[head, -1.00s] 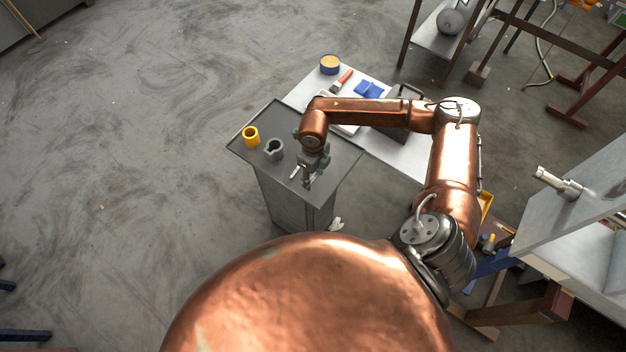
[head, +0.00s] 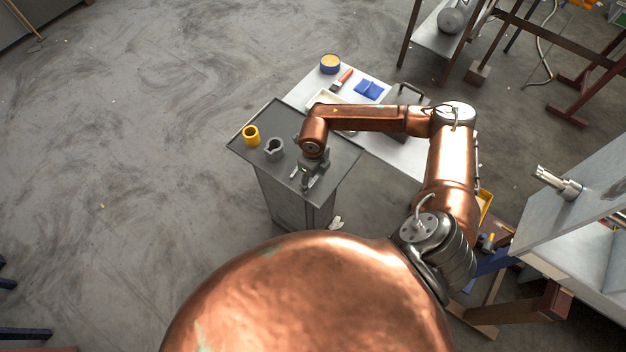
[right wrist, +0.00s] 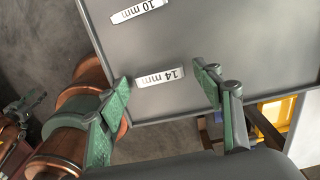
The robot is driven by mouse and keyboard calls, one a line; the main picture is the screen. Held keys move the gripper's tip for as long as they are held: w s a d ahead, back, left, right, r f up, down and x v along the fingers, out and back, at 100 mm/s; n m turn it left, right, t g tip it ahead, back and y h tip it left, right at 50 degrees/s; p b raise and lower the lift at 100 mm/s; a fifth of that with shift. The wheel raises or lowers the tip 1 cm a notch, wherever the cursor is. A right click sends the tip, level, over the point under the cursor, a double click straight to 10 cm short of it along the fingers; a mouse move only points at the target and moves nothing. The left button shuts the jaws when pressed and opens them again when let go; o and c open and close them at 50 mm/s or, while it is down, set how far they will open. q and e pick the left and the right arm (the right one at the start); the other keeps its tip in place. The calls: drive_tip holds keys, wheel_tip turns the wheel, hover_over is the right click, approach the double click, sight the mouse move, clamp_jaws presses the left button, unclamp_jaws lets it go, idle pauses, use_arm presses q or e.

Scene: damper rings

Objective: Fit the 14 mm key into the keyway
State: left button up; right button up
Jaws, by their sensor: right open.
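The 14 mm key (right wrist: 160,77) is a small pale bar with its size printed on it. It lies on the grey cabinet top (right wrist: 225,35), near its edge. My right gripper (right wrist: 164,79) is open, one finger on each side of the key, with a gap at both ends. The 10 mm key (right wrist: 138,11) lies farther up in the right wrist view. In the head view, my right gripper (head: 307,181) hangs over the cabinet's front part. A grey ring (head: 274,149) with a slot in it stands to its left. My left gripper is not in view.
A yellow ring (head: 251,136) stands left of the grey ring. Behind, a pale table (head: 405,158) holds a round tin (head: 330,64), a brush (head: 342,79) and a blue item (head: 368,90). The cabinet top between rings and gripper looks mostly clear.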

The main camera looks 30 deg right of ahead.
sight(313, 183)
drive_tip(key=r, duration=0.7)
drive_tip(key=shift+s+a+r+b, duration=0.1)
drive_tip(key=shift+s+r+b, duration=0.1)
drive_tip(key=shift+r+b, duration=0.2)
drive_tip(key=shift+a, duration=0.15)
